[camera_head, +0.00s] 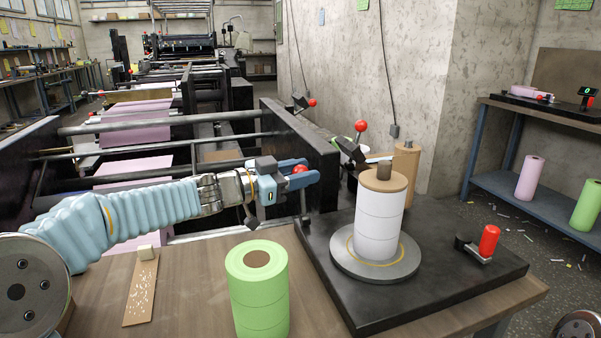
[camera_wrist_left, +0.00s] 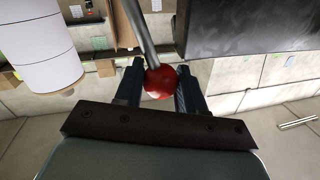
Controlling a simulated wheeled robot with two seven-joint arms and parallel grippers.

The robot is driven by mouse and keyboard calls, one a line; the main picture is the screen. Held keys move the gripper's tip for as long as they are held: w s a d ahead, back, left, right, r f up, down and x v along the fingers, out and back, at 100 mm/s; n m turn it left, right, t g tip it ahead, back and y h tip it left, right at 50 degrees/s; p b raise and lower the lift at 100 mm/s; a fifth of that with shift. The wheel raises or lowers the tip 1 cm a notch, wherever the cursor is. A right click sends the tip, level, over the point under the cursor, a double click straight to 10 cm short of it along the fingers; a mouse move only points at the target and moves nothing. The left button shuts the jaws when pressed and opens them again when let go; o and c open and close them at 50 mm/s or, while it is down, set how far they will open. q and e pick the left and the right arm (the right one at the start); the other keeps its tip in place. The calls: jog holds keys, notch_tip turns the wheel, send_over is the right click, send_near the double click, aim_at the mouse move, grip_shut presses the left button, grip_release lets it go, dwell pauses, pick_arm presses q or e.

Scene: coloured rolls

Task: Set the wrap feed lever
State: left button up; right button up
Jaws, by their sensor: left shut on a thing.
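My left gripper (camera_head: 303,172) reaches in from the left beside the black machine frame. It is shut on a red ball knob, of which a small part (camera_head: 300,169) shows between the blue fingers. In the left wrist view, the red ball (camera_wrist_left: 160,82) sits between the two dark fingertips of the left gripper (camera_wrist_left: 161,85), on the end of a grey metal rod (camera_wrist_left: 141,32). The lever's base is hidden. No label shows whether this is the wrap feed lever. My right gripper is not in view.
Two other red-knobbed levers (camera_head: 312,103) (camera_head: 360,126) stand on the machine. A white roll (camera_head: 379,225) stands upright on a grey round plate (camera_head: 345,262), right of the gripper. A green roll (camera_head: 258,290) stands on the wooden table (camera_head: 200,300). A red handle (camera_head: 489,240) is farther right.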

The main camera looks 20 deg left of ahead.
pick_arm(q)
grip_shut()
jog(key=shift+s, duration=0.1)
jog(key=shift+s+d+m+b, duration=0.6)
jog(key=shift+s+m+b, duration=0.2)
jog(key=shift+m+b, duration=0.4)
jog(key=shift+s+d+f+m+h+b, duration=0.15)
jog(key=shift+s+d+m+h+b, duration=0.1)
jog(key=shift+s+d+m+b, duration=0.45)
jog(key=shift+s+d+f+m+h+b, duration=0.1)
jog(key=shift+s+d+m+h+b, duration=0.2)
jog(key=shift+s+m+b, duration=0.7)
jog(key=shift+s+d+f+m+h+b, duration=0.15)
jog(key=shift+s+d+m+b, duration=0.45)
jog(key=shift+m+b, duration=0.45)
jog(key=shift+s+d+f, duration=0.1)
jog(key=shift+f, duration=0.05)
